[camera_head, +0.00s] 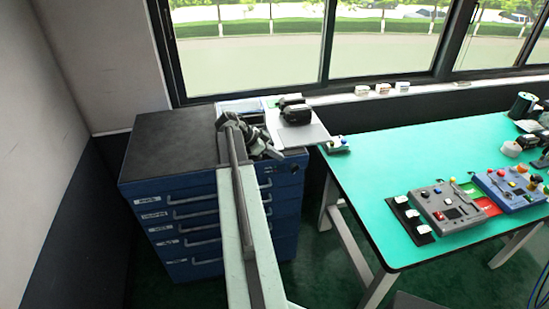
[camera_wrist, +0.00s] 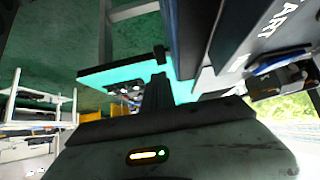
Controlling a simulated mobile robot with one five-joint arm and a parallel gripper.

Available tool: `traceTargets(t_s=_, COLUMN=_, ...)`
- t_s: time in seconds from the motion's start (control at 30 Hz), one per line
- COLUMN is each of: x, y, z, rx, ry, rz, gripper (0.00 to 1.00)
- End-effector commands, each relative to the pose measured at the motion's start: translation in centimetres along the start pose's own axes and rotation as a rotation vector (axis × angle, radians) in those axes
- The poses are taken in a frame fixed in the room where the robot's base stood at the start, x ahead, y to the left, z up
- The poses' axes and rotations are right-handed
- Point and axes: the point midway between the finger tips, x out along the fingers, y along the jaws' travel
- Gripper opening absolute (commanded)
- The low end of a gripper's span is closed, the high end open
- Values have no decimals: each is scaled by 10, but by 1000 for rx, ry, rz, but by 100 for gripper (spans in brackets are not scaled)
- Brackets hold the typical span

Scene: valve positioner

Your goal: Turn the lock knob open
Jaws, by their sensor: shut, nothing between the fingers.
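I cannot make out a lock knob for certain in either view. In the head view, a grey control box (camera_head: 447,207) and a blue control box (camera_head: 511,188) with small knobs and buttons lie on the green table, well to the right of my arm. My arm reaches up over the blue drawer cabinet, with my gripper (camera_head: 270,152) near its right front edge, far from the boxes. In the wrist view, my gripper (camera_wrist: 158,60) shows dark fingers together, with nothing held, the green table top behind them.
The blue drawer cabinet (camera_head: 178,218) stands left of the green table (camera_head: 365,185). A black device (camera_head: 294,110) rests on a light sheet at the cabinet's back right. A black strip with white switches (camera_head: 411,216) lies beside the grey box. The table's left part is mostly clear.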

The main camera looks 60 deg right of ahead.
Motion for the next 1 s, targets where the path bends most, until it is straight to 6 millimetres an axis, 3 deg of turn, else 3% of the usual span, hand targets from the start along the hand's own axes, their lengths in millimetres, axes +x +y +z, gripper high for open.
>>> traceTargets(t_s=0.03, x=19, y=0, z=6, rx=2, ry=0, rz=2, gripper=0)
traceTargets(t_s=0.1, x=34, y=0, z=6, rx=1, ry=0, rz=1, gripper=0)
traceTargets(t_s=0.4, x=81, y=0, z=3, rx=-1, ry=-1, rz=0, gripper=0)
traceTargets(t_s=1.0, x=88, y=-1, z=-2, rx=-1, ry=-10, rz=1, gripper=0)
